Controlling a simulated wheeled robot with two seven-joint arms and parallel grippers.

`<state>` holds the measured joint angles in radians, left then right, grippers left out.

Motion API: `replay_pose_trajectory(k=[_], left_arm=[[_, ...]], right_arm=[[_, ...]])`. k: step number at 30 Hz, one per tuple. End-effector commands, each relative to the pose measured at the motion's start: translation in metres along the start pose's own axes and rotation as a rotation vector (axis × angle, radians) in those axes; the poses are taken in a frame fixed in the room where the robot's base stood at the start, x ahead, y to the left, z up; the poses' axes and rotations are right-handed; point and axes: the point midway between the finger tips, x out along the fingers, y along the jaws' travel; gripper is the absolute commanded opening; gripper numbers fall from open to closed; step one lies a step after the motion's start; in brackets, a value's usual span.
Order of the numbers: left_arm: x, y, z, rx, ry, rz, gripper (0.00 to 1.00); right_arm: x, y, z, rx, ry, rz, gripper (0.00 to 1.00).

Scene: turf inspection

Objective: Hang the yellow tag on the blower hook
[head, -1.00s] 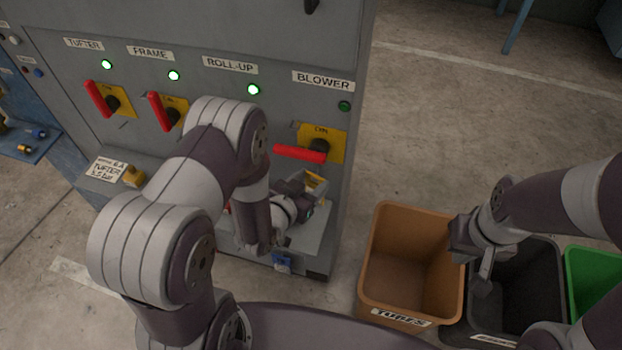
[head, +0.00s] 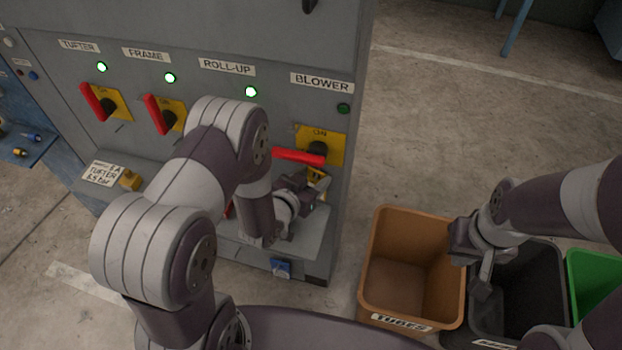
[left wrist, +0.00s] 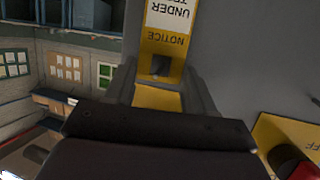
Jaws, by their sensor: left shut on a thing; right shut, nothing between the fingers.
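My left gripper (head: 314,190) is in front of the blower panel, just below the blower switch, and shut on the yellow tag. In the left wrist view the yellow tag (left wrist: 166,45) runs between the fingers, with a white printed part and the word NOTICE reading upside down. A small dark shape shows in the tag near the fingertips; I cannot tell if it is a hole or the hook. In the head view only a bit of yellow shows by the fingers, and the hook cannot be made out. My right gripper (head: 486,274) is shut and empty over the black bin.
The blower switch has a yellow plate (head: 334,140) and a red handle (head: 298,156) lying level, close above my left gripper. A grey ledge (head: 310,238) juts out below. An orange bin (head: 385,290), a black bin (head: 545,300) and a green bin (head: 592,275) stand at right.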

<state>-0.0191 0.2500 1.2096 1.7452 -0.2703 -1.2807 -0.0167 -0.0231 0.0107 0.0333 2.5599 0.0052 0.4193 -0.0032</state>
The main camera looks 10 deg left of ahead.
Motion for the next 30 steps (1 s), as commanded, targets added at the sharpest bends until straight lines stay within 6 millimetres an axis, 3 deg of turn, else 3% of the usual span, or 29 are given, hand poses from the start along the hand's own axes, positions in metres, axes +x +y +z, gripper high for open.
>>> replay_pose_trajectory(k=[7,8,10,30], left_arm=[[0.001,0.0,-0.0016,0.002,0.005,0.001,0.24],[0.001,0.0,-0.0017,0.002,0.005,0.001,0.61],[0.001,-0.0002,-0.0019,0.002,0.005,0.0,0.84],[0.0028,-0.0035,-0.0075,0.001,0.015,-0.009,0.84]], right_arm=[[0.0001,0.0,0.0001,0.0,0.0,0.0,0.0],[0.0001,0.0,0.0001,0.0,0.0,0.0,0.0],[0.0001,0.0,0.0,0.0,0.0,0.0,0.0],[-0.0014,0.0,-0.0002,0.0,0.0,0.0,0.0]])
